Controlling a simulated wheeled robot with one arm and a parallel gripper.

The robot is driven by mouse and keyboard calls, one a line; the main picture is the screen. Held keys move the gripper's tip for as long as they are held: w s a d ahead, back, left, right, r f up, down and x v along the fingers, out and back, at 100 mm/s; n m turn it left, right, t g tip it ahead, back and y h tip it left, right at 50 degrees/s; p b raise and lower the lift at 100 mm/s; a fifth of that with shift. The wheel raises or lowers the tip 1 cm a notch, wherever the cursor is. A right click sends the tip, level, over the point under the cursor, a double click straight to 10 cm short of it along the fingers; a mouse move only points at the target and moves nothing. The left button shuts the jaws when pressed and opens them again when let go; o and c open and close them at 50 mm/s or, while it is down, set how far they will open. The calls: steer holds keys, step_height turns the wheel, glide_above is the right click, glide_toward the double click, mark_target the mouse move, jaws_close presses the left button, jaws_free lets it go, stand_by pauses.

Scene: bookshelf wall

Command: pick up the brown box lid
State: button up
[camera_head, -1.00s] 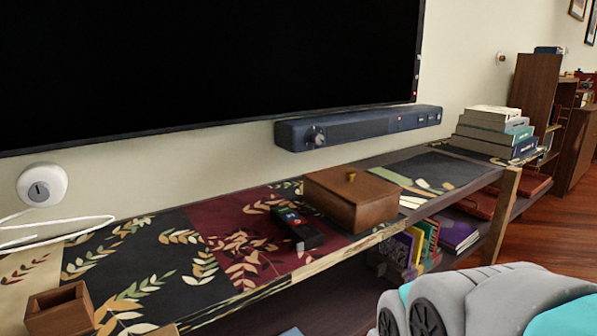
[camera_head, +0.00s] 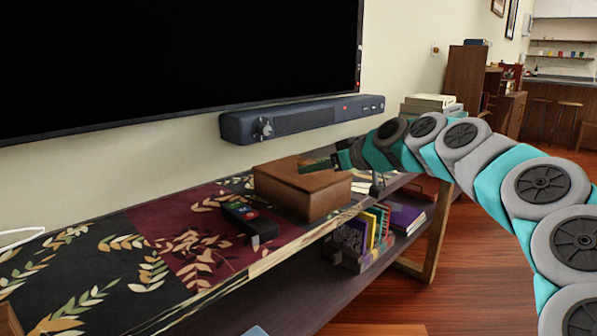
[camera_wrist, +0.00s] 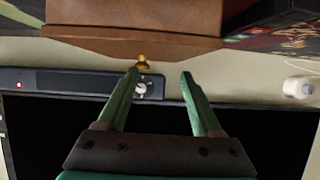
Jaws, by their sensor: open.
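The brown box lid (camera_head: 282,177) sits on top of the brown wooden box (camera_head: 300,201) on the shelf top. In the wrist view, upside down, the lid (camera_wrist: 130,48) shows as a band at the top with a small gold knob (camera_wrist: 142,60). My gripper (camera_head: 312,164) is over the right part of the lid in the head view, where the knob is hidden. In the wrist view the open, empty gripper (camera_wrist: 161,72) has its left fingertip overlapping the knob; I cannot tell whether they touch.
A dark remote-like item (camera_head: 247,220) lies left of the box. A soundbar (camera_head: 300,119) is on the wall behind, below the big screen (camera_head: 170,60). Books (camera_head: 362,232) stand on the lower shelf, and more books (camera_head: 430,103) are stacked at the far right.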

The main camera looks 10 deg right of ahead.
mark_target(303, 162)
steer(key=w+d, duration=0.2)
steer(key=shift+w+f+t, duration=0.15)
steer(key=shift+w+t, duration=0.15)
steer(key=shift+w, duration=0.1)
steer(key=shift+x, duration=0.85)
steer(key=x, duration=0.3)
steer(key=r+p+x, duration=0.1)
steer(key=x, duration=0.1)
steer(key=shift+w+a, duration=0.3)
steer(key=shift+a, duration=0.1)
jaws_close()
